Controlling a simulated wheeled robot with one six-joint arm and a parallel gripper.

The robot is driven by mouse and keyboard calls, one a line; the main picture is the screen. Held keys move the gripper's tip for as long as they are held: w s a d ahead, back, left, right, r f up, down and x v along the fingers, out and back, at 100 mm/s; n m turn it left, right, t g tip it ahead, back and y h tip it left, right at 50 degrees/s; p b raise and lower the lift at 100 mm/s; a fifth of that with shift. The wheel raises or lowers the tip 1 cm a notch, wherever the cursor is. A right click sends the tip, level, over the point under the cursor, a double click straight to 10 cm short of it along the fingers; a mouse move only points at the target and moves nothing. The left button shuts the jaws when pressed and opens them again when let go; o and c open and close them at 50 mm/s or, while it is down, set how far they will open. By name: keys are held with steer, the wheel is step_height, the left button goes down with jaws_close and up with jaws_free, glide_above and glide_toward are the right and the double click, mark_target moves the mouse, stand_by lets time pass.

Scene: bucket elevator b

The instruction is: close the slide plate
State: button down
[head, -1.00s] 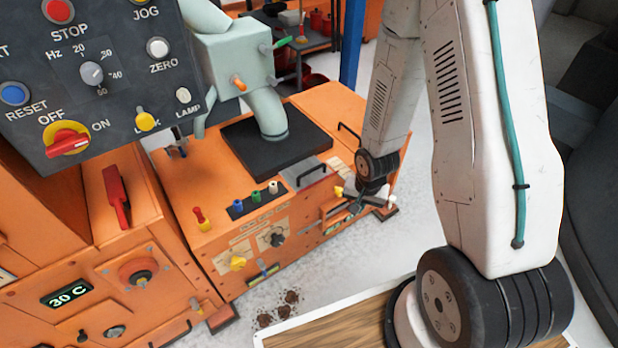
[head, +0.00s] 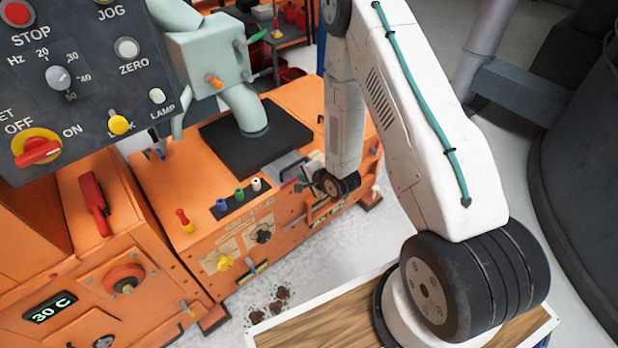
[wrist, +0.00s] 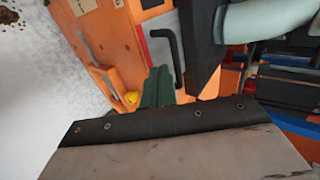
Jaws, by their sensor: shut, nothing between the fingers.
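The slide plate (head: 285,163) appears to be the small grey plate with a dark bar handle on the orange machine's top, at its front edge. In the wrist view, a black bent handle (wrist: 178,58) stands on a grey plate (wrist: 160,58), just beyond my fingers. My gripper (wrist: 158,88) is shut and empty, its dark green fingers side by side close to the handle. I cannot tell whether they touch it. In the head view my wrist partly hides the plate's right side. How far the plate is slid in is unclear.
The orange machine (head: 165,195) has a black block (head: 255,142) with a grey pipe behind the plate. Several small coloured knobs stand left of it. A control panel (head: 80,75) fills the upper left. Grey floor lies in front, with brown clumps (head: 275,300).

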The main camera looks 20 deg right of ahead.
steer(key=w+a+f, duration=0.1)
steer(key=w+f, duration=0.2)
steer(key=w, duration=0.3)
steer(key=shift+w+a, duration=0.15)
steer(key=shift+a, duration=0.2)
steer(key=w, duration=0.2)
steer(key=w+a, duration=0.1)
steer(key=w, duration=0.2)
steer(key=shift+w+a+r, duration=0.15)
steer(key=shift+w+a, duration=0.1)
steer(key=shift+w, duration=0.05)
